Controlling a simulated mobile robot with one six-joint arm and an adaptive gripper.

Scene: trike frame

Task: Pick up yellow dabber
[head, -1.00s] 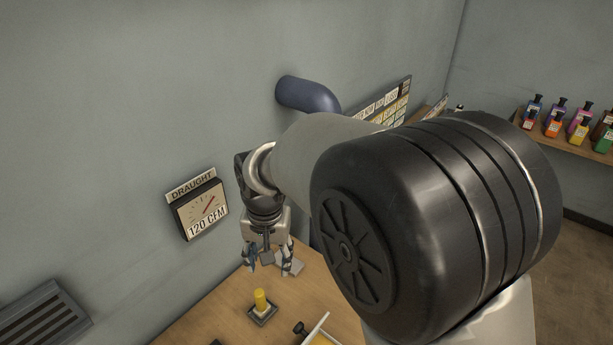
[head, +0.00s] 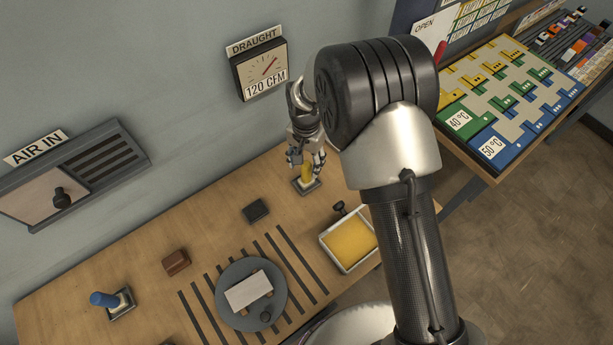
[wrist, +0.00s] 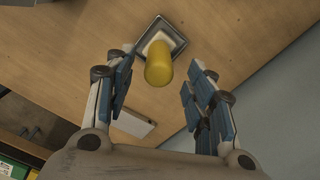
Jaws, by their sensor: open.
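The yellow dabber (head: 306,172) stands upright in a small square metal holder (head: 309,189) on the wooden bench near the wall. In the wrist view the dabber (wrist: 158,66) shows as a yellow cylinder, with the holder's rim (wrist: 142,47) behind it. My gripper (head: 306,160) is above the dabber in the head view. In the wrist view my gripper (wrist: 158,80) is open, with one blue-padded finger on each side of the dabber's end. I see a gap between each finger and the dabber.
A tray with a yellow pad (head: 349,244) and a dark block (head: 256,210) are near the holder. A blue dabber (head: 104,299) and a round plate (head: 238,310) are further left. The wall (head: 180,60) rises close behind the bench.

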